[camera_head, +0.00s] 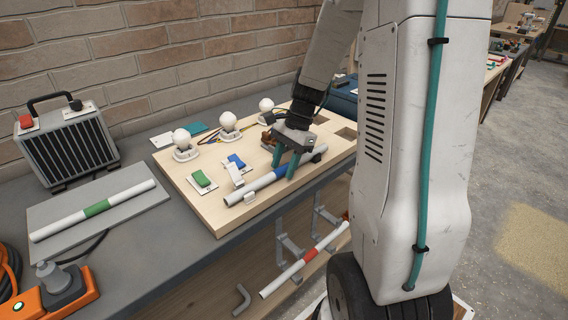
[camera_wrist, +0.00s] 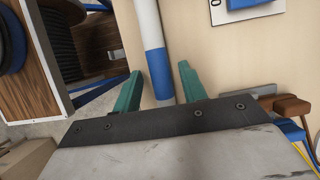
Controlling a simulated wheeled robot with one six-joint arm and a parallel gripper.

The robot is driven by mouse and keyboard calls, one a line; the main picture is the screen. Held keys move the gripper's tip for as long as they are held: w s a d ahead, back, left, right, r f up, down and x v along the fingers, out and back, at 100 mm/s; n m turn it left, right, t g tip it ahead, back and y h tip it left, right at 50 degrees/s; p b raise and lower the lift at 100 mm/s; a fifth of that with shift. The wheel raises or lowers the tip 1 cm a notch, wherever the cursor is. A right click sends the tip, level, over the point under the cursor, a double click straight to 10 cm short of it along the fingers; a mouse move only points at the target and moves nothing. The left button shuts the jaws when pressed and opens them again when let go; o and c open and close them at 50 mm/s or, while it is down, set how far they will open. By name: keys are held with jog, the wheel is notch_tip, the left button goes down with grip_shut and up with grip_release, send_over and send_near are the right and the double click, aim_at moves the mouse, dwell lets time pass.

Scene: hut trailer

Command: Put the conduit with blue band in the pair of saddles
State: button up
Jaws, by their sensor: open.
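The conduit with blue band (camera_head: 262,181) lies slantwise along the front of the wooden board. Its blue band (camera_wrist: 158,72) shows between my fingers in the wrist view. My gripper (camera_head: 286,167) is open, with its teal fingers on either side of the conduit near the band. The wrist view also shows my gripper (camera_wrist: 160,90) with gaps between fingers and conduit.
A green-banded conduit (camera_head: 96,208) lies on a grey panel at left. A red-banded conduit (camera_head: 309,255) rests on brackets below the board's front edge. Several bulbs (camera_head: 228,121) and switches (camera_head: 202,180) are on the board. A heater (camera_head: 68,147) stands against the wall.

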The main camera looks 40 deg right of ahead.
jog(key=v, duration=1.2)
jog(key=s+a+r+n+h, duration=0.1)
jog(key=s+a+r+n, duration=0.1)
jog(key=s+a+n, duration=0.3)
jog(key=s+a+r+n+h, duration=0.1)
jog(key=s+a+r+n, duration=0.2)
jog(key=a, duration=0.5)
jog(key=s+a+f+n+h, duration=0.1)
jog(key=s+a+n, duration=0.2)
jog(key=s+n, duration=0.1)
jog(key=s+a+n+t+h, duration=0.1)
jog(key=s+a+n, duration=0.2)
jog(key=s+n, duration=0.2)
jog(key=shift+s+f+n, duration=0.3)
jog(key=shift+s+f, duration=0.1)
jog(key=shift+s, duration=0.85)
jog(key=shift+a, duration=0.1)
